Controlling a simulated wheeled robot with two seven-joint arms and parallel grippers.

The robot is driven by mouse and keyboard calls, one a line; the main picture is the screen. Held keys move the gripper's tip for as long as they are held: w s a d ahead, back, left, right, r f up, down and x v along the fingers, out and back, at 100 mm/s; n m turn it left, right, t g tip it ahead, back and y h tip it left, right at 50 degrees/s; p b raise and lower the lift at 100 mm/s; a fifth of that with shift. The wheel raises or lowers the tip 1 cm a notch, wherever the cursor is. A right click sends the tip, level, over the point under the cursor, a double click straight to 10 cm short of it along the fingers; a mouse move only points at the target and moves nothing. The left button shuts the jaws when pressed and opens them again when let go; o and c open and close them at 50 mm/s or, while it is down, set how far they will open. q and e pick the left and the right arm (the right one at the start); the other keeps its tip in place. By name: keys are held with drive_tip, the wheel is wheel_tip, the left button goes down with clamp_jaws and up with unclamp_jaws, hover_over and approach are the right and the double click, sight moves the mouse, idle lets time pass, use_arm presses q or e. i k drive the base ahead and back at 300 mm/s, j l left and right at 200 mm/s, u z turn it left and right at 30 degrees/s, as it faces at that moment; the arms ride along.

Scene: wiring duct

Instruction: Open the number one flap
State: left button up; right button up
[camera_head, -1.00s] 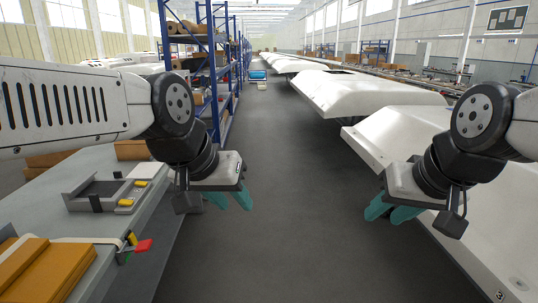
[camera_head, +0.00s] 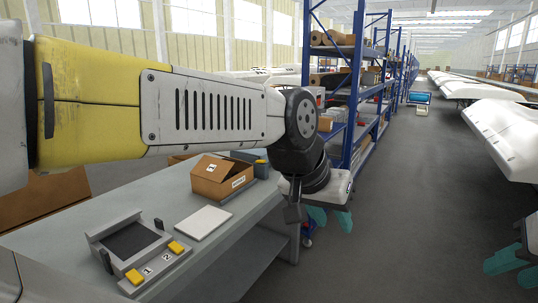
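A grey duct fixture (camera_head: 130,243) with a dark recessed panel lies on the grey table at lower left. Its front strip carries a yellow flap beside the label 1 (camera_head: 134,277) and another yellow flap beside the label 2 (camera_head: 176,247). I cannot tell whether either flap is raised. My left gripper (camera_head: 331,218) hangs past the table's right edge, well right of the fixture, its teal fingers apart and empty. My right gripper (camera_head: 514,268) is at the right picture edge, partly cut off, with teal fingers apart and nothing between them, far from the fixture.
A grey table (camera_head: 245,217) bears a white flat panel (camera_head: 203,223) and an open cardboard box (camera_head: 222,178) behind the fixture. A blue shelf rack (camera_head: 352,110) stands beyond the table. White car-body shells (camera_head: 505,130) line the right.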

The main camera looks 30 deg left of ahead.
sight(215, 169)
drive_tip(key=i+u, duration=0.3)
drive_tip(key=i, duration=0.35)
drive_tip(key=i+l+u, duration=0.15)
drive_tip(key=i+u, duration=0.2)
drive_tip(key=i, duration=0.3)
drive_tip(key=i+u, duration=0.25)
drive_tip(key=u, duration=0.15)
drive_tip(key=i+l+u, duration=0.1)
drive_tip(key=u, duration=0.35)
drive_tip(key=i+l+u, duration=0.25)
drive_tip(key=u, duration=0.15)
drive_tip(key=i+l+u, duration=0.2)
drive_tip(key=u, duration=0.2)
drive_tip(key=i+l+u, duration=0.2)
drive_tip(key=u, duration=0.15)
drive_tip(key=i+l+u, duration=0.15)
drive_tip(key=u, duration=0.15)
